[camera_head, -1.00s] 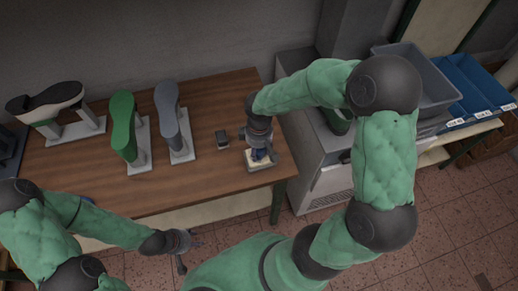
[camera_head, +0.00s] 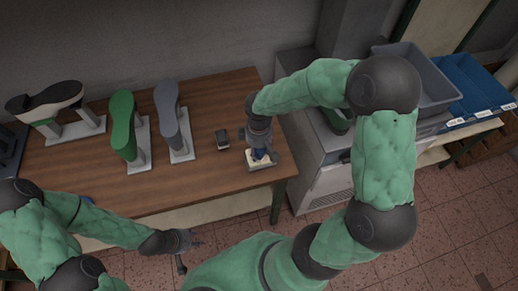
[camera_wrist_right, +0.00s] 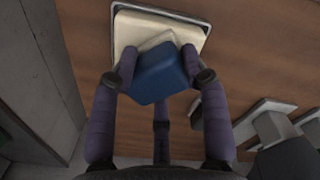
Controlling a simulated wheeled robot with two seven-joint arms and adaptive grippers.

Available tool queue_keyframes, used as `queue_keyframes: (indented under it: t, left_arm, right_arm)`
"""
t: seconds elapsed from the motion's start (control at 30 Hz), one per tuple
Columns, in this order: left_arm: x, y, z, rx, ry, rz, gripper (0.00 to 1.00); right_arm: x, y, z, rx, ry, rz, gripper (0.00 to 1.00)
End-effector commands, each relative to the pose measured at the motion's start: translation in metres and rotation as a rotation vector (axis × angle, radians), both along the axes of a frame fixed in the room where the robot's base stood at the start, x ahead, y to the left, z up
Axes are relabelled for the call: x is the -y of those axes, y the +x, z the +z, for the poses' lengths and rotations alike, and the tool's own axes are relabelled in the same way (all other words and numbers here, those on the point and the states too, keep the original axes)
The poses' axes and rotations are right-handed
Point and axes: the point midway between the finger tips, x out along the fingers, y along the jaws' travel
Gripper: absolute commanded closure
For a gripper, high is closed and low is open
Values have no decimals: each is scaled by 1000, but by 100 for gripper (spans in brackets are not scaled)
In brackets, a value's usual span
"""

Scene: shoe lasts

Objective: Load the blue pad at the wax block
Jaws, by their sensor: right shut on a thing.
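The wax block (camera_wrist_right: 128,32) is a cream slab in a thin grey-rimmed tray at the top of the right wrist view. In the head view the pale block (camera_head: 252,165) lies near the table's right front corner. My right gripper (camera_wrist_right: 160,72) is shut on the blue pad (camera_wrist_right: 158,80), over the block's near edge. A paler patch shows on the block beside the pad; whether the pad touches the wax, I cannot tell. My left gripper (camera_head: 190,250) is open and empty in front of the table's front edge.
A small dark object (camera_head: 222,139) lies left of the wax block. Green (camera_head: 124,125) and grey (camera_head: 170,110) lasts stand on pale bases, with a dark-soled shoe (camera_head: 45,100) on a stand further left. Grey and blue bins (camera_head: 468,85) are at the right.

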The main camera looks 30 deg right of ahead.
Motion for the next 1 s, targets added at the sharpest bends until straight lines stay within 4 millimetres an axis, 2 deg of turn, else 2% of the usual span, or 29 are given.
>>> queue_keyframes:
  t: [0.37,1.0]
  left_arm:
    - [0,0,2,0,0,0,60]
    - [0,0,38,0,0,0,60]
  right_arm:
    - [-1,-1,1,-4,1,1,80]
    - [0,0,46,0,0,1,80]
